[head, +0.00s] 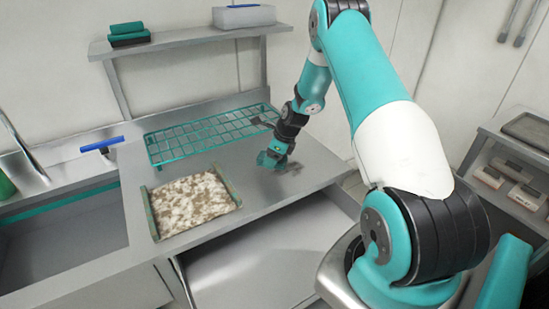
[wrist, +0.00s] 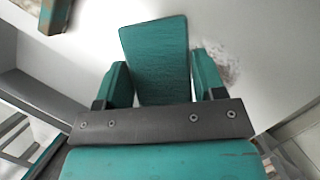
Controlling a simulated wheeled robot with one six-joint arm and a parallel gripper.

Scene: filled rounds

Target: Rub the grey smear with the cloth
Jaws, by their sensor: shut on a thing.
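My gripper (wrist: 160,82) is shut on a teal cloth (wrist: 156,45), which looks like a flat folded pad between the two fingers. In the head view my gripper (head: 271,160) is low over the grey worktop, and the cloth cannot be told apart from the teal fingers there. The grey smear (head: 291,169) is a dark blotch on the worktop just right of my gripper. In the wrist view the smear (wrist: 228,68) lies right of the cloth, beside the right finger. Whether the cloth touches the worktop, I cannot tell.
A teal wire rack (head: 210,134) stands behind my gripper. A tray with a brown-and-white mottled surface (head: 192,203) lies to the left. A blue-handled squeegee (head: 102,145) is further left, by a sink basin. A shelf (head: 190,37) runs above. The worktop's front edge is close.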

